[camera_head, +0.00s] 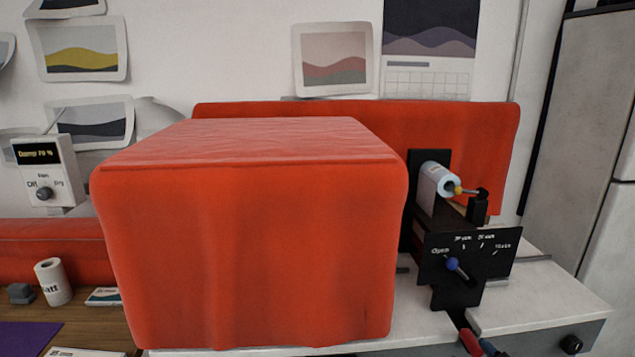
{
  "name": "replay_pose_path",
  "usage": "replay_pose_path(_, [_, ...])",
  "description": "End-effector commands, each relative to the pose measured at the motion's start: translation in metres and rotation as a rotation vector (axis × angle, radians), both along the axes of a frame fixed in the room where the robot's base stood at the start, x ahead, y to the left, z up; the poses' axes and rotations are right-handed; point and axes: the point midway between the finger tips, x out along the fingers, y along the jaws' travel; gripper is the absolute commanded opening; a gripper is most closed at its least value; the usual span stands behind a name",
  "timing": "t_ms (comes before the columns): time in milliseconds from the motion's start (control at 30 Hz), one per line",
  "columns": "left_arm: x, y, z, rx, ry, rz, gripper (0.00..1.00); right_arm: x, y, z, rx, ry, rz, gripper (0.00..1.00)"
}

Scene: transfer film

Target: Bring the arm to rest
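Neither of my grippers shows in the head view, and no arm of mine can be made out. A large red, cloth-like block (250,240) fills the middle. To its right stands a black device with a dial panel (492,258), whose blue-tipped lever (456,267) sits below the word "Open". Above the panel a pale roll (438,182) lies on the device, with a yellow tip and a small black bracket (478,207) at its right end. The block hides the left part of the device.
A white roll (53,281) and a small grey block (20,293) stand on the wooden table (90,322). The white surface (550,295) at right is partly clear.

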Motion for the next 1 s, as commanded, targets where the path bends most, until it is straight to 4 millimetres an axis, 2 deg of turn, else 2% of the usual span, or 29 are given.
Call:
replay_pose_path(33, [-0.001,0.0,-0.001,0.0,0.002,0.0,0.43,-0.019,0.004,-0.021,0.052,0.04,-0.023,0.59])
replay_pose_path(200, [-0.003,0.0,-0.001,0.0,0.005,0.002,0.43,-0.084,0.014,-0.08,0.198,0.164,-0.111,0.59])
replay_pose_path(400, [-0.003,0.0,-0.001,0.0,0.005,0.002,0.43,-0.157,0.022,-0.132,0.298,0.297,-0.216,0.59])
replay_pose_path(500, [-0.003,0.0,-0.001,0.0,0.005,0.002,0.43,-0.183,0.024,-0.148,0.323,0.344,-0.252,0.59])
replay_pose_path(600, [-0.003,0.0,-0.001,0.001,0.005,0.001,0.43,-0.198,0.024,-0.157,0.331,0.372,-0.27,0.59])
replay_pose_path(700, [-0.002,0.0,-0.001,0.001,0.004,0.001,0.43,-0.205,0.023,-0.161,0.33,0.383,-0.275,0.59])
replay_pose_path(1000, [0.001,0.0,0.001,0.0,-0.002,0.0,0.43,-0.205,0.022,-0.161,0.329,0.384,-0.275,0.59])
